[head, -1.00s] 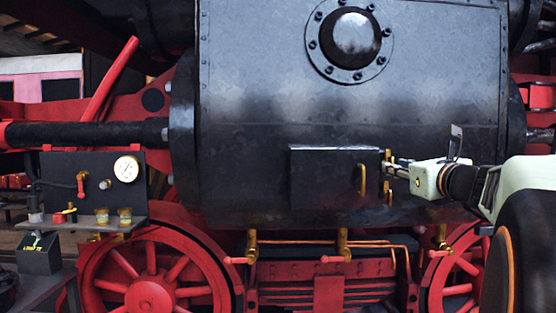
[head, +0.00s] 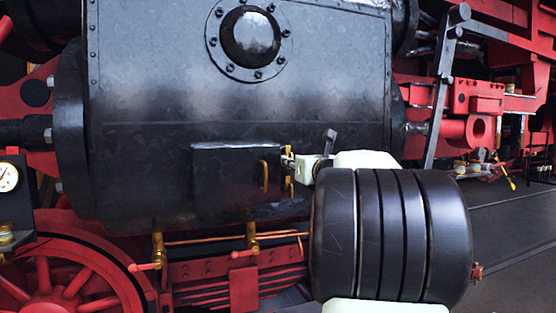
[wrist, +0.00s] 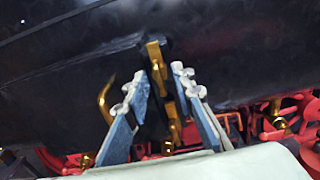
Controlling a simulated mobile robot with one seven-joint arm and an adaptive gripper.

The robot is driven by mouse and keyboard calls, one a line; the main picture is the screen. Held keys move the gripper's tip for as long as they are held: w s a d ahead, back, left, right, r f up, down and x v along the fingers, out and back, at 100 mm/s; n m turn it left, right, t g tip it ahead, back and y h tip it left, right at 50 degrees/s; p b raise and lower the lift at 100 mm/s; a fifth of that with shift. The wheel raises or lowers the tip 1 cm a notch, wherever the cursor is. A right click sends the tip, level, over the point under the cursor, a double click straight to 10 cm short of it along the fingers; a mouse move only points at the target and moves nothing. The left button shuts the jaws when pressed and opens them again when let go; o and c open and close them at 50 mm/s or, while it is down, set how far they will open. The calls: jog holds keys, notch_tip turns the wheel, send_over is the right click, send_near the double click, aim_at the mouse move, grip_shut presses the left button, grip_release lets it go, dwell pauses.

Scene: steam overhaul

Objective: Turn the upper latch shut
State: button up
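The small black door (head: 225,175) sits on the dark cylinder casing, with a brass handle (head: 264,175) near its right edge. The brass upper latch (head: 287,150) is at the door's upper right edge; the lower latch (head: 290,186) is below it. In the wrist view the upper latch (wrist: 154,58) is a short brass bar just beyond the fingertips, with the lower latch (wrist: 172,124) seen between the fingers. My gripper (wrist: 157,78) is open, its fingers apart; contact with the upper latch cannot be told. In the head view my gripper (head: 289,161) is at the door's right edge.
The brass handle (wrist: 106,100) stands out just left of my left finger. Below the door are copper pipes and red valve levers (head: 145,267). A red wheel (head: 50,270) is at lower left. Open floor (head: 510,225) lies to the right.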

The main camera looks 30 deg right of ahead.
jog(key=shift+w, duration=0.2)
grip_shut()
jog(key=shift+f, duration=0.1)
jog(key=n+b, duration=1.5)
jog(key=n, duration=0.3)
dwell(0.4)
dwell(0.4)
